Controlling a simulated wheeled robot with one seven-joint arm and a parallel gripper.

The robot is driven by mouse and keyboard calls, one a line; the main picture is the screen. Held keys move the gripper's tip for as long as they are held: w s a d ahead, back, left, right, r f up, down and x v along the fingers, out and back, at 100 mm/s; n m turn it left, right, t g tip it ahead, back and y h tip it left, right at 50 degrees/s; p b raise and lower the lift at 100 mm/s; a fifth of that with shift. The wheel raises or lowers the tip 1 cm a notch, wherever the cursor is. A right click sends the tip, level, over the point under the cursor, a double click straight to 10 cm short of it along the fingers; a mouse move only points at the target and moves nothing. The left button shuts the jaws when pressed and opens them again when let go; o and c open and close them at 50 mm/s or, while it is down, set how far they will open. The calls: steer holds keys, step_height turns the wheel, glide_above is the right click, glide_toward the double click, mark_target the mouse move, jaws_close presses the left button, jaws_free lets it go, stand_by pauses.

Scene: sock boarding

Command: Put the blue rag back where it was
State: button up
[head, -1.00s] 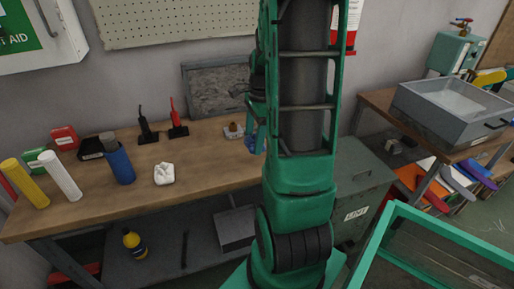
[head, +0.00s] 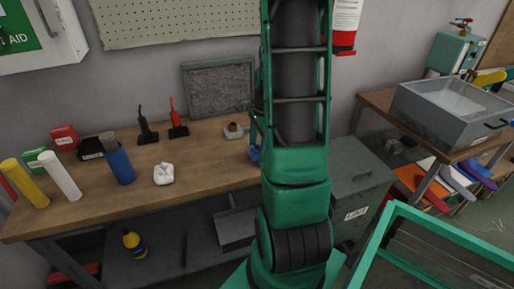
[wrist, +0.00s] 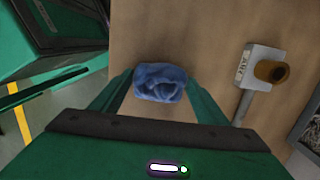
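The blue rag (wrist: 160,82) is a crumpled bundle in the wrist view, between the two fingertips of my gripper (wrist: 160,78), over the wooden bench top. Its sides reach the fingers, and my gripper looks shut on it. In the head view the rag (head: 254,154) shows as a small blue patch at my arm's left edge, by the bench's right end. My arm hides most of it and the gripper there. Whether the rag touches the bench is hard to tell.
A grey block with a brown knob (wrist: 261,72) lies right of the rag. The wooden bench (head: 210,165) holds a white crumpled cloth (head: 164,174), a blue cylinder (head: 120,165) and black and red tools. A grey bin labelled LINT (head: 357,190) stands right of the bench.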

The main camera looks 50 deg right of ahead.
steer(key=shift+o, duration=1.1)
step_height(320, 180, up, 12)
steer(key=d, duration=0.1)
steer(key=s+a+r+n+h, duration=0.1)
steer(key=s+a+n, duration=1.3)
steer(key=a+n, duration=0.3)
steer(key=shift+a+r+n+g, duration=0.2)
steer(key=shift+r+n+g, duration=0.05)
steer(key=shift+n+g, duration=0.15)
